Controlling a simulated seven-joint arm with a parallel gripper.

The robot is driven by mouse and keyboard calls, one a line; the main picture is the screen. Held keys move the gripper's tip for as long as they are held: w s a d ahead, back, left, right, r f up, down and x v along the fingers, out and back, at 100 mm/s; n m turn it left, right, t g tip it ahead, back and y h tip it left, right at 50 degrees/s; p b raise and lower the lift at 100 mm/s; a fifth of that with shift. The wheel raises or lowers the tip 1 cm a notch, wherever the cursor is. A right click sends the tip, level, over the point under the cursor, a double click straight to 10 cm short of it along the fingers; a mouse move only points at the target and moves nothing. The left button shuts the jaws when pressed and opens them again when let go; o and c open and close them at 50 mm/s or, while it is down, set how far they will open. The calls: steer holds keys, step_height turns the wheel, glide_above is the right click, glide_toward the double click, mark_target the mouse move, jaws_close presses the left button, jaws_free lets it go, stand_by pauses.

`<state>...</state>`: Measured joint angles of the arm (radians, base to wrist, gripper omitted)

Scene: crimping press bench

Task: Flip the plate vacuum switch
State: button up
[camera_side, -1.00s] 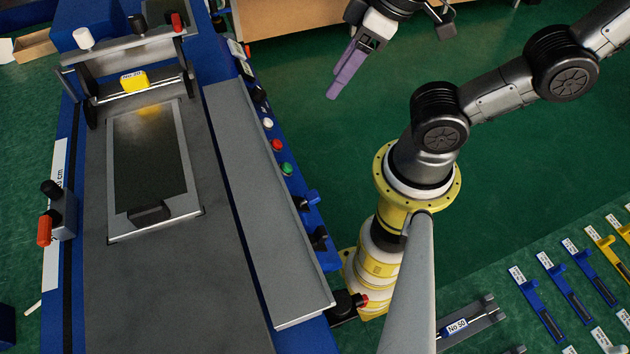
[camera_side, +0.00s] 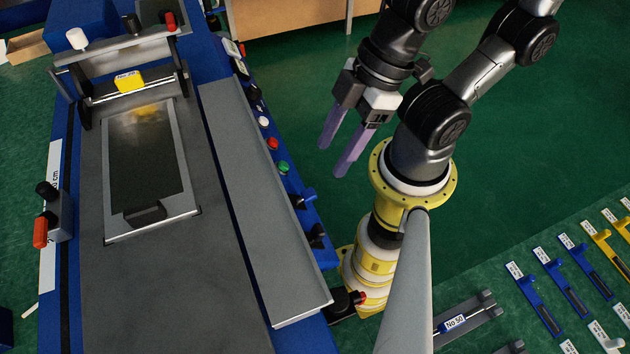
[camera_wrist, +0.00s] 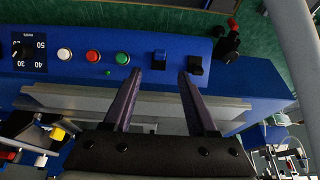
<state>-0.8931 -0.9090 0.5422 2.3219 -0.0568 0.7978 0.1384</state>
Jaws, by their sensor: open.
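Two small switches sit on the press's blue side panel: a blue one (camera_side: 306,197) and a black one (camera_side: 316,236). I cannot read any label that tells which is the plate vacuum switch. My gripper (camera_side: 331,160) is open and empty, its two purple fingers pointing down, right of the panel and apart from it. In the wrist view the blue switch (camera_wrist: 160,58) shows between and just beyond the fingertips of my gripper (camera_wrist: 160,74). The black switch (camera_wrist: 195,66) is beside the right fingertip. Nothing hides either switch.
White (camera_side: 263,122), red (camera_side: 272,144) and green (camera_side: 283,167) buttons line the same panel beside the switches. A dial (camera_wrist: 30,52) is at its far left in the wrist view. A long grey ledge (camera_side: 265,205) runs along the press.

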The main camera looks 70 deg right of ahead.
mark_target(311, 192)
steer(key=x, duration=0.9)
steer(key=shift+r, duration=0.1)
jaws_close()
